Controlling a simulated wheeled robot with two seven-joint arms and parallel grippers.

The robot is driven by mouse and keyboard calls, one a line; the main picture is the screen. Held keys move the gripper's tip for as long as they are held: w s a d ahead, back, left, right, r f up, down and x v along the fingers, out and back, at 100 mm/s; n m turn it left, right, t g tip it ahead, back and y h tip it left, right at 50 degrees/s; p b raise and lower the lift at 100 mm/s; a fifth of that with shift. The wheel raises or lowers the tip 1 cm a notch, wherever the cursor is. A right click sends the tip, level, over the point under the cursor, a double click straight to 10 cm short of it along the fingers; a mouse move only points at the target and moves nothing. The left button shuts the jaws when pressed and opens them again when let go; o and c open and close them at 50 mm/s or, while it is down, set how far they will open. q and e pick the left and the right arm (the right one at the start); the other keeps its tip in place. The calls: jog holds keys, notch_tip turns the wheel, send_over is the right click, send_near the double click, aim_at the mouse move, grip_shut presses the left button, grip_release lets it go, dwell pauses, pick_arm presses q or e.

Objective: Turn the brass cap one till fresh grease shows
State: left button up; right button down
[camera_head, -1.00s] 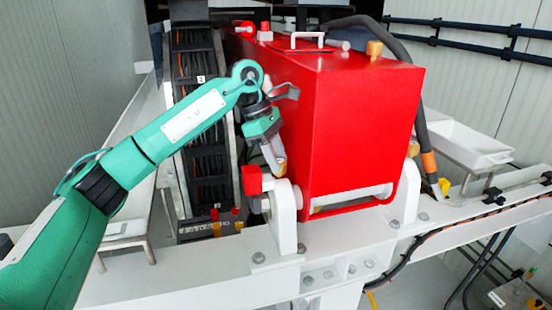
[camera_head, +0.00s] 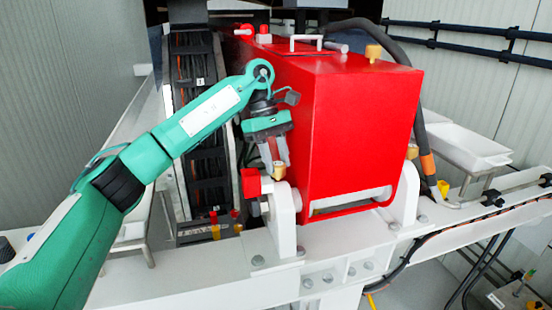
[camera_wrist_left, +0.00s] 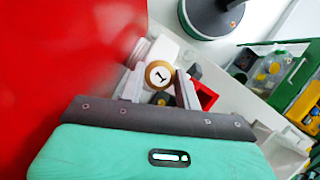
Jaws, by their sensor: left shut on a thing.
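The brass cap one (camera_wrist_left: 158,74) has a white face with a black "1" in the left wrist view. In the head view the brass cap (camera_head: 279,171) shows at the lower left edge of the red pump block, just above the white bracket. My left gripper (camera_head: 274,162) points down with its fingers shut on the cap. In the left wrist view the fingers of my left gripper (camera_wrist_left: 159,86) stand on either side of it. I cannot make out any grease. My right gripper is in neither view.
The red pump block (camera_head: 363,130) stands close to my left gripper. A red block (camera_head: 251,183) sits beside the white bracket (camera_head: 283,215). Other brass fittings are on top of the pump (camera_head: 374,51) and at its right (camera_head: 412,152). A white tray (camera_head: 468,150) stands at right.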

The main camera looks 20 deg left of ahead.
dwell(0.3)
pick_arm(q)
jog(key=o, duration=1)
jog(key=shift+a+r, duration=0.1)
jog(key=shift+r, duration=0.15)
jog(key=shift+p+v, duration=0.4)
jog(key=shift+v, duration=6.2)
